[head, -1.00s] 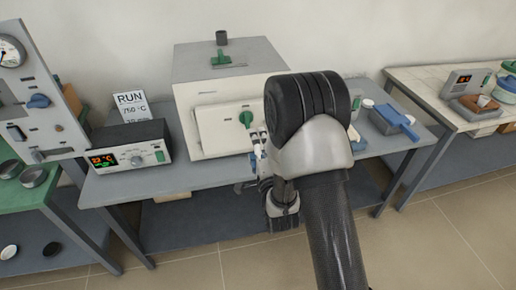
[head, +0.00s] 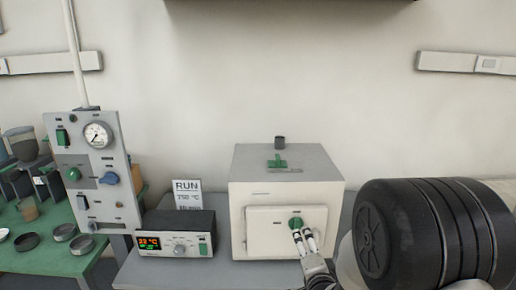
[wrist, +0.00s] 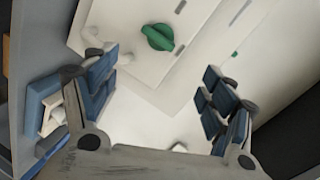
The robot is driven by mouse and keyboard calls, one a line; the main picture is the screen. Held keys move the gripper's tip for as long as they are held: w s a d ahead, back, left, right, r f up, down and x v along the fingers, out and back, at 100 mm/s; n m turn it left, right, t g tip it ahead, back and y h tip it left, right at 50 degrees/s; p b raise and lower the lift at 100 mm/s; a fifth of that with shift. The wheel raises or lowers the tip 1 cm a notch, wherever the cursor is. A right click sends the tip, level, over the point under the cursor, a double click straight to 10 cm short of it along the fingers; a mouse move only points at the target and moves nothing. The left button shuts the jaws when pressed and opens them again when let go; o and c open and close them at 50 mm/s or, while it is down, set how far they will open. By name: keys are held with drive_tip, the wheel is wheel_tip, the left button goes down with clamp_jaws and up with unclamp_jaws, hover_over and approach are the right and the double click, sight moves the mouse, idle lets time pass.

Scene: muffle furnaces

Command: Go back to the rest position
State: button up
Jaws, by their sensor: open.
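The muffle furnace (head: 255,195) is a white box with a grey top, and its front door (head: 265,238) looks closed. A green knob (head: 295,223) sits on the door. My gripper (head: 304,240) is in front of the door, its fingers just below the knob in the picture. In the wrist view my gripper (wrist: 163,90) is open with nothing between the blue-padded fingers. The green knob (wrist: 158,38) shows beyond the fingertips, apart from them. My dark arm joint hides the bench to the right of the furnace in the head view.
A controller (head: 178,235) with a lit red and green display stands left of the furnace, before a RUN card (head: 188,194). A grey gauge panel (head: 93,165) and a green table (head: 45,258) are farther left.

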drive_tip(key=s+r+n+g, duration=0.3)
drive_tip(key=s+n, duration=0.1)
drive_tip(key=s, duration=0.7)
drive_tip(key=s+r+n+g, duration=0.3)
drive_tip(key=s+n+g, duration=0.1)
drive_tip(key=s, duration=0.8)
drive_tip(key=s+r+n+g, duration=0.2)
drive_tip(key=s+n, duration=0.4)
drive_tip(key=s, duration=0.5)
drive_tip(key=shift+s+a+r+g, duration=0.15)
drive_tip(key=shift+r+g, duration=0.25)
drive_tip(key=shift+g, duration=0.4)
drive_tip(key=shift+c, duration=0.4)
